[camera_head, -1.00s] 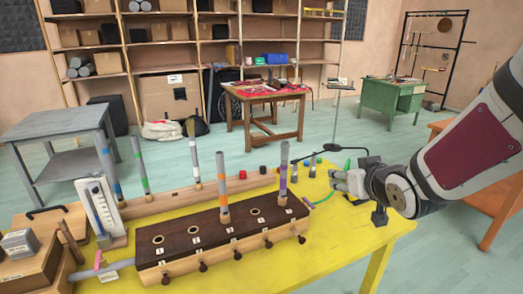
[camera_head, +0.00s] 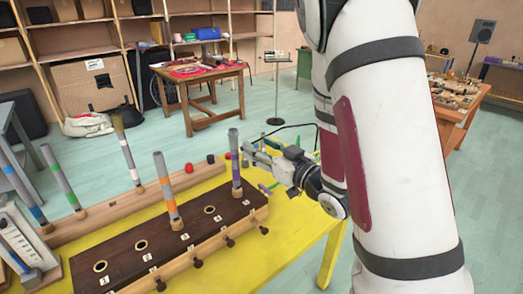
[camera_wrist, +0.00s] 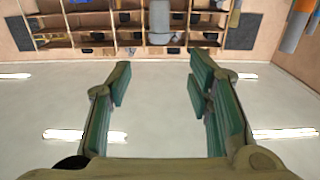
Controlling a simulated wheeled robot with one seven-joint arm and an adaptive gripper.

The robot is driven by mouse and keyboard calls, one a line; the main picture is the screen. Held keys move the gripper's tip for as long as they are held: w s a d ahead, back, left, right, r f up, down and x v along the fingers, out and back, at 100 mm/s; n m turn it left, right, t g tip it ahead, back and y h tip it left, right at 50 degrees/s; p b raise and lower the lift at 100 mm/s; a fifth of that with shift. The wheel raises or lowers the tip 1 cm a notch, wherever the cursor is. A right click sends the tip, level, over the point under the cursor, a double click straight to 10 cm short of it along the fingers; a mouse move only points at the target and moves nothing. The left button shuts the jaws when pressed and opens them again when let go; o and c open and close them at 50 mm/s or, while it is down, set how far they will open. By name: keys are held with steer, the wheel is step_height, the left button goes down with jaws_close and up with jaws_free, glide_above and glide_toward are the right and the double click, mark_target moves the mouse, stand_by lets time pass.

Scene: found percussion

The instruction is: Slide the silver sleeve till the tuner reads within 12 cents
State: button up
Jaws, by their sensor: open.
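Several grey pipes with coloured bands stand at the yellow table in the head view. The purple-banded pipe (camera_head: 235,158) stands at the right end of the dark-topped wooden chest (camera_head: 125,262). The orange-banded pipe (camera_head: 167,188) stands further left in the same chest. My gripper (camera_head: 249,152) is just right of the purple-banded pipe's upper part; I cannot tell whether they touch. In the wrist view my gripper (camera_wrist: 160,82) is open, with nothing between its green pads. A small box on a stand (camera_head: 276,56) may be the tuner; its reading is too small. I cannot pick out the silver sleeve for certain.
The yellow tabletop (camera_head: 290,235) is clear at front right. My arm hides much of the right side.

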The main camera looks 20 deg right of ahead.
mark_target(233, 130)
steer(key=b+x, duration=0.2)
steer(key=x, duration=1.1)
steer(key=shift+f, duration=0.1)
jaws_close()
steer(key=shift+r+p, duration=0.35)
steer(key=shift+r, duration=0.3)
steer(key=shift+c, duration=0.2)
jaws_free()
